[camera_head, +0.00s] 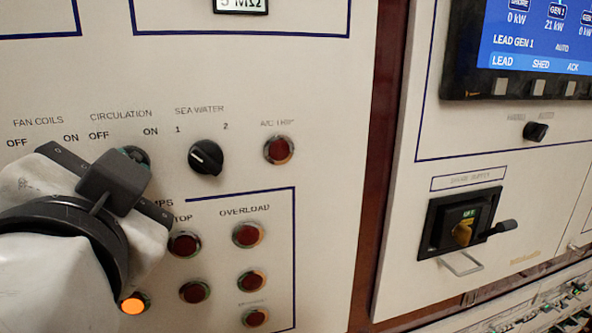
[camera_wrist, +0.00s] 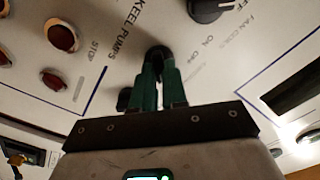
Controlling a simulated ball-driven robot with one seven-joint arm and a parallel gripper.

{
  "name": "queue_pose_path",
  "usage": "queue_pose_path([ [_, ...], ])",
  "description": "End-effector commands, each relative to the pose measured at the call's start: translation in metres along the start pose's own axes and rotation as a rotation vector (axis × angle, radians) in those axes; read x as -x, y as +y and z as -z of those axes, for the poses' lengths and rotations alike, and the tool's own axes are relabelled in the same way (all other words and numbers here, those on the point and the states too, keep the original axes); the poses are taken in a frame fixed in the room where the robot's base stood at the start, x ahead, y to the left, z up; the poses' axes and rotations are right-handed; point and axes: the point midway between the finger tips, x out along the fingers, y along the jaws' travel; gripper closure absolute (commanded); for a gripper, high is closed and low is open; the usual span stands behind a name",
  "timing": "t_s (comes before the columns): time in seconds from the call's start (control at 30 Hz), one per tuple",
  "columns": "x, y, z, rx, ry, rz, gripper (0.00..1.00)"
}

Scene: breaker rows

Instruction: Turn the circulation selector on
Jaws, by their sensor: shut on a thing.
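The circulation selector (camera_head: 137,155) is a dark round knob under the CIRCULATION label, between OFF and ON, on the pale panel. My gripper (camera_head: 128,160) covers most of it in the head view. In the wrist view the green fingers of my gripper (camera_wrist: 160,68) are closed around the dark selector knob (camera_wrist: 157,53), one finger on each side. Which way the selector points is hidden by the fingers.
The sea water knob (camera_head: 206,157) is just right of my gripper. A red A/C trip button (camera_head: 279,149) is further right. Red pump buttons (camera_head: 184,243) and a lit orange lamp (camera_head: 132,303) are below. The fan coils knob (camera_wrist: 207,8) shows in the wrist view.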

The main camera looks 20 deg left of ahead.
Motion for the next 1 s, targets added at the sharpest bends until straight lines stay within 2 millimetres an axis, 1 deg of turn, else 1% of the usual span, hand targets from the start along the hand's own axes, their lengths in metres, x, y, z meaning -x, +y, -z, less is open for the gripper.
queue_pose_path([
  [0.2,-0.0003,0.0008,-0.0004,-0.032,-0.001,-0.002,1.00],
  [0.57,-0.0002,0.0008,-0.0001,-0.036,-0.001,-0.002,1.00],
  [0.6,-0.0002,0.0008,-0.0001,-0.036,-0.001,-0.002,0.86],
  [0.8,-0.0001,0.0006,0.0000,-0.035,0.000,-0.001,0.67],
  [0.87,-0.0001,0.0005,0.0000,-0.035,0.000,-0.001,0.62],
  [1.0,0.0000,0.0004,0.0001,-0.034,0.000,-0.001,0.62],
])
